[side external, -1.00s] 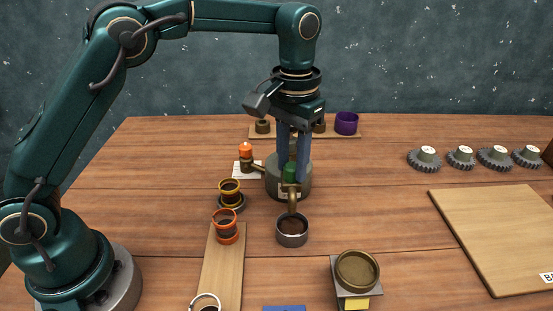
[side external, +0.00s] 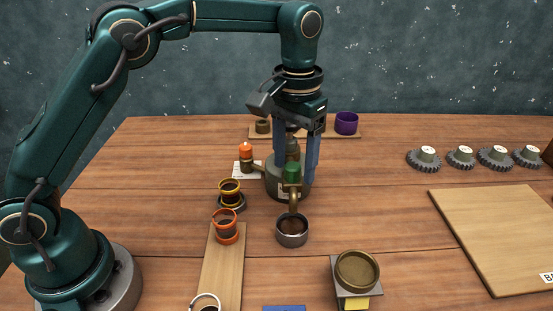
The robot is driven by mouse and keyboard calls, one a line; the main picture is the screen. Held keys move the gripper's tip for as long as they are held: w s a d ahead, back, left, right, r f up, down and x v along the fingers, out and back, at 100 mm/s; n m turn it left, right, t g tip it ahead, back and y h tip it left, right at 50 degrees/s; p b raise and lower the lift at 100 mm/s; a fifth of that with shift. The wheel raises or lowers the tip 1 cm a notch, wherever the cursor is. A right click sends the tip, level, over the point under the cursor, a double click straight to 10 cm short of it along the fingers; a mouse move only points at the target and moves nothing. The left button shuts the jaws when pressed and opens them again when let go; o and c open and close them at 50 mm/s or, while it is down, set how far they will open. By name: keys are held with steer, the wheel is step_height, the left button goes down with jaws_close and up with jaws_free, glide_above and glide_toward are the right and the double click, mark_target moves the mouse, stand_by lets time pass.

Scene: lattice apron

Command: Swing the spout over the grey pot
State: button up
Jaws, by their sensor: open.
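The brass spout (side external: 293,199) comes from the front of a squat grey-green urn (side external: 275,186) and bends down. Its tip appears to be over the grey pot (side external: 292,238), which stands on the table with dark contents. A green knob (side external: 291,173) sits on top of the spout. My gripper (side external: 296,172) points straight down at the urn, its blue fingers spread wide on either side of the green knob, with visible gaps. It holds nothing. The fingers partly hide the urn.
An orange-topped handle (side external: 246,152) sticks out left of the urn. Yellow (side external: 229,190) and orange-red (side external: 225,226) banded cups stand to the front left. A brass dish (side external: 357,271) is at front right. Several gears (side external: 424,158) and a board (side external: 500,230) lie right.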

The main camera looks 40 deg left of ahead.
mark_target(293, 164)
steer(key=shift+r, duration=2.55)
steer(key=shift+a+r, duration=0.1)
steer(key=shift+r, duration=0.25)
steer(key=s+a+r+t, duration=0.3)
steer(key=s+a+r, duration=0.2)
steer(key=s+r, duration=0.4)
steer(key=s+a+f+t, duration=0.2)
steer(key=s+f, duration=0.7)
steer(key=f, duration=0.1)
steer(key=shift+s+f+t, duration=0.2)
steer(key=shift+f+t, duration=0.1)
